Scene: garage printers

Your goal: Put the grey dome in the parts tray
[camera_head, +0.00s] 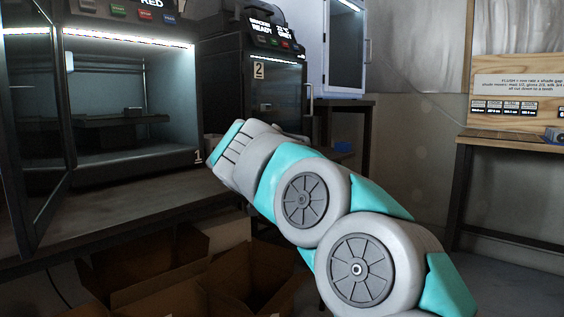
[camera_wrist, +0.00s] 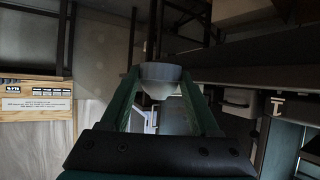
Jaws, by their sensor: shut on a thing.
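The grey dome (camera_wrist: 160,74) is a pale grey rounded cup shape between the two fingertips in the wrist view. My gripper (camera_wrist: 160,84) is shut on it, with one dark green finger on each side, and holds it in the air. In the head view my arm reaches up and left, and its grey and teal end is in front of the printers. The fingers and the dome are hidden there. I cannot make out a parts tray in either view.
Printer 1 (camera_head: 130,42) stands at left with its door (camera_head: 22,140) swung open. Printer 2 (camera_head: 278,66) has its door shut and shows "GREY". Open cardboard boxes (camera_head: 150,292) lie below the bench (camera_head: 130,212). Another bench (camera_head: 505,138) with a sign board is at far right.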

